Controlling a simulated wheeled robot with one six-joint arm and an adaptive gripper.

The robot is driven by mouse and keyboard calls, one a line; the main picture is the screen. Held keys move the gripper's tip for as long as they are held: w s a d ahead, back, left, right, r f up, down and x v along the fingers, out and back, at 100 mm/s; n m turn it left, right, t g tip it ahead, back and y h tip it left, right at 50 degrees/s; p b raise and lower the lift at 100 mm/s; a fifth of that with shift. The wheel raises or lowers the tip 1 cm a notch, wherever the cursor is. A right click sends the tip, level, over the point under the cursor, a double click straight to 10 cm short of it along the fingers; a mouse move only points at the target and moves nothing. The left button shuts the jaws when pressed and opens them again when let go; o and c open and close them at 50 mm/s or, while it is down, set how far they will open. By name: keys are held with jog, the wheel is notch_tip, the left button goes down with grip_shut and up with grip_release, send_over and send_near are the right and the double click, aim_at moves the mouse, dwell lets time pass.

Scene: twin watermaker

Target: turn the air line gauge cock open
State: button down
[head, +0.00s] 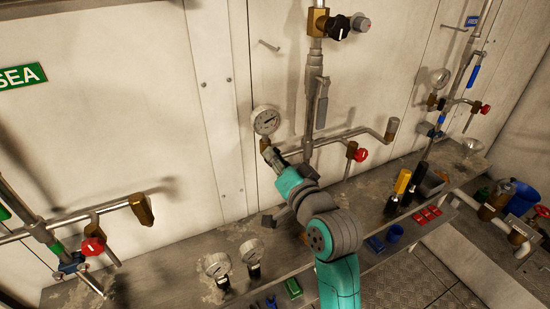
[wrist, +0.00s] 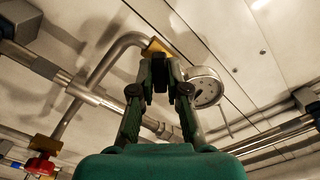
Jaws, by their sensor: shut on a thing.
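The round white gauge (head: 266,120) stands on the wall pipework in the middle of the head view, with a brass cock body (head: 265,144) just below it. In the wrist view the gauge (wrist: 204,87) is right of the fingers and the brass (wrist: 157,47) shows just beyond their tips. My gripper (head: 273,158) reaches up from below to the cock. In the wrist view my gripper (wrist: 160,73) is shut on a small dark part at the cock, which I take as its handle. The fingers hide most of it, so its angle cannot be told.
A red-handled valve (head: 357,153) sits right of my gripper on the same pipework; it also shows in the wrist view (wrist: 40,166). A vertical pipe (head: 312,95) rises close by. Two loose gauges (head: 217,266) and yellow-handled tools (head: 402,182) are on the bench below.

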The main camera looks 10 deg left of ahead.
jog(key=shift+n, duration=4.4)
jog(key=c, duration=1.2)
grip_release()
jog(key=shift+o, duration=0.2)
jog(key=v, duration=1.2)
